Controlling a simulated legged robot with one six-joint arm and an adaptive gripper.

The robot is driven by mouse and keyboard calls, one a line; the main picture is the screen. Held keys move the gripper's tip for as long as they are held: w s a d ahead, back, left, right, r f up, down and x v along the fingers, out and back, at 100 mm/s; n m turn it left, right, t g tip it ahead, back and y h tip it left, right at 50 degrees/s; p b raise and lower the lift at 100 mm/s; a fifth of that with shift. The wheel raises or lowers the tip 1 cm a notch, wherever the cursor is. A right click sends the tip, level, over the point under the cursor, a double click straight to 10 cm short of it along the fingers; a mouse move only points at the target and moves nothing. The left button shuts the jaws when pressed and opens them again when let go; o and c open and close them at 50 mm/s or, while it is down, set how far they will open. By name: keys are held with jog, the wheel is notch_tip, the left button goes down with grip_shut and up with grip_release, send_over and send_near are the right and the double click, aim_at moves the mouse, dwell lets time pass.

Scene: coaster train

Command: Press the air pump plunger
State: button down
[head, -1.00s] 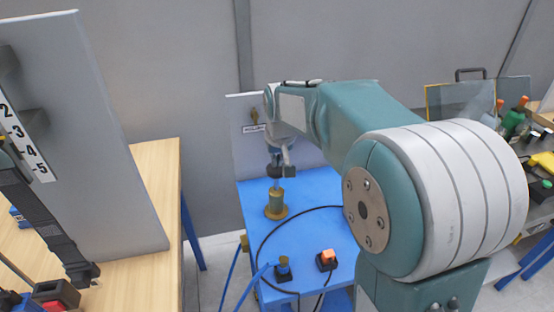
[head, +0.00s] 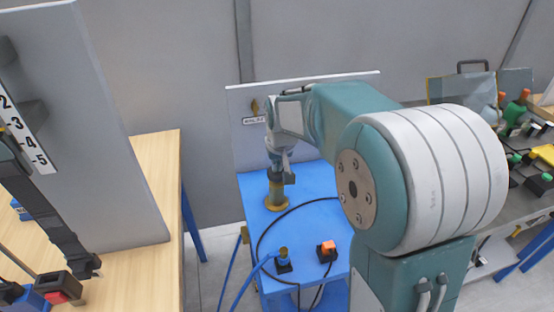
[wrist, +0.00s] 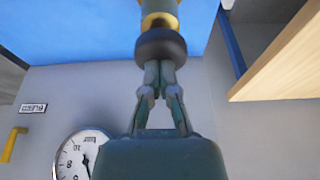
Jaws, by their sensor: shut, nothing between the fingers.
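The air pump is a brass-coloured cylinder on a round base (head: 277,203), upright on the blue table. In the wrist view its dark round plunger knob (wrist: 161,45) sits against my fingertips, with a yellow collar (wrist: 160,20) beyond it. My gripper (wrist: 160,68) is shut and empty, its fingers together and pointing at the knob. They look in contact, but the exact touch is hard to tell. In the head view my gripper (head: 284,172) is right above the pump and hides much of its top.
The blue table (head: 310,215) also holds an orange-topped block (head: 327,250), a brass-topped fitting (head: 283,260) and looping cables. A grey panel (head: 245,150) stands behind. A wooden bench (head: 155,190) is left; a cluttered bench (head: 500,210) is right. A dial gauge (wrist: 82,155) shows in the wrist view.

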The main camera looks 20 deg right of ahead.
jog(key=w+v, duration=0.1)
jog(key=v, duration=1.1)
jog(key=shift+r, duration=0.5)
jog(key=shift+s, duration=0.15)
jog(key=r, duration=0.5)
jog(key=shift+a+r, duration=0.2)
jog(key=x, duration=1.2)
jog(key=shift+s+f, duration=0.25)
jog(key=shift+f, duration=0.8)
